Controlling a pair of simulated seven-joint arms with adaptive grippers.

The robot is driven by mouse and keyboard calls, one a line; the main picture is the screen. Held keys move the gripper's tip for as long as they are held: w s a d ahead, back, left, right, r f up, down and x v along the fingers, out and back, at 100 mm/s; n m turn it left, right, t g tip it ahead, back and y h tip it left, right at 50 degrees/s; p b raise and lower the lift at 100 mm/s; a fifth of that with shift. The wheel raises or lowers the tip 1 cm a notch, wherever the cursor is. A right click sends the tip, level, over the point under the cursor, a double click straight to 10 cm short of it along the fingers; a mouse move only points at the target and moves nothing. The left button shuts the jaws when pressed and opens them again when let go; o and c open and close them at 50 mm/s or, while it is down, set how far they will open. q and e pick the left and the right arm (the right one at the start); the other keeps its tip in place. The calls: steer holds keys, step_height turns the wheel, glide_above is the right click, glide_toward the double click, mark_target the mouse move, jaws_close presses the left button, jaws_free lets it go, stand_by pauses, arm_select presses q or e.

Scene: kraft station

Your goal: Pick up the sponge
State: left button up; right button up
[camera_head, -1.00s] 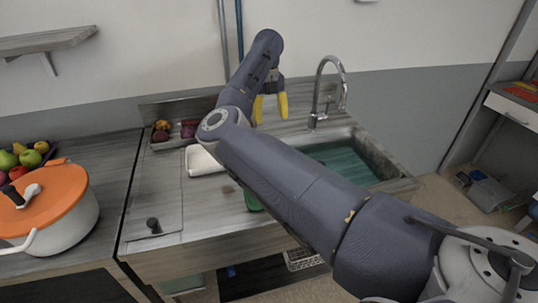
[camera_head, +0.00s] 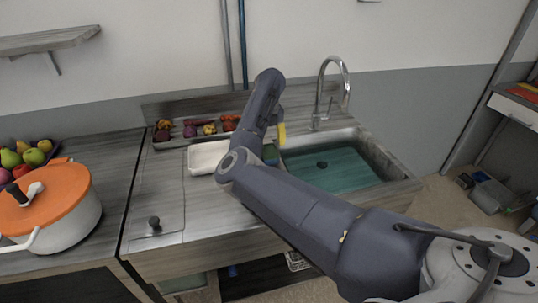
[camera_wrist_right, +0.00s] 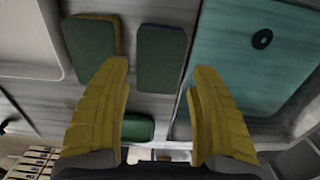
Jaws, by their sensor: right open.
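In the right wrist view, a green-topped sponge with a yellow edge (camera_wrist_right: 90,47) lies on the grey counter. A second green-topped sponge with a blue edge (camera_wrist_right: 161,58) lies to its right. In the head view a bit of green sponge (camera_head: 269,153) shows beside my right arm; the rest is hidden behind the arm. My right gripper (camera_wrist_right: 160,68) is open and empty. Its yellow fingers point towards the sponges, with the blue-edged one between the fingertip lines in the wrist view. One yellow finger shows in the head view (camera_head: 282,133). My left gripper is not in view.
The sink basin (camera_head: 340,171) is right of the sponges, with a tall faucet (camera_head: 320,95) behind. A white tray (camera_head: 204,157) is on the left. An orange-lidded pot (camera_head: 60,215) stands far left.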

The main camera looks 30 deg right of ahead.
mark_target(269, 150)
steer(key=shift+a+f, duration=0.1)
steer(key=shift+f, duration=2.55)
steer(key=shift+c, duration=0.3)
steer(key=c, duration=0.3)
steer(key=shift+c, duration=0.5)
steer(key=shift+r, duration=0.15)
step_height(269, 150, up, 20)
steer(key=shift+o, duration=0.6)
steer(key=c, duration=0.4)
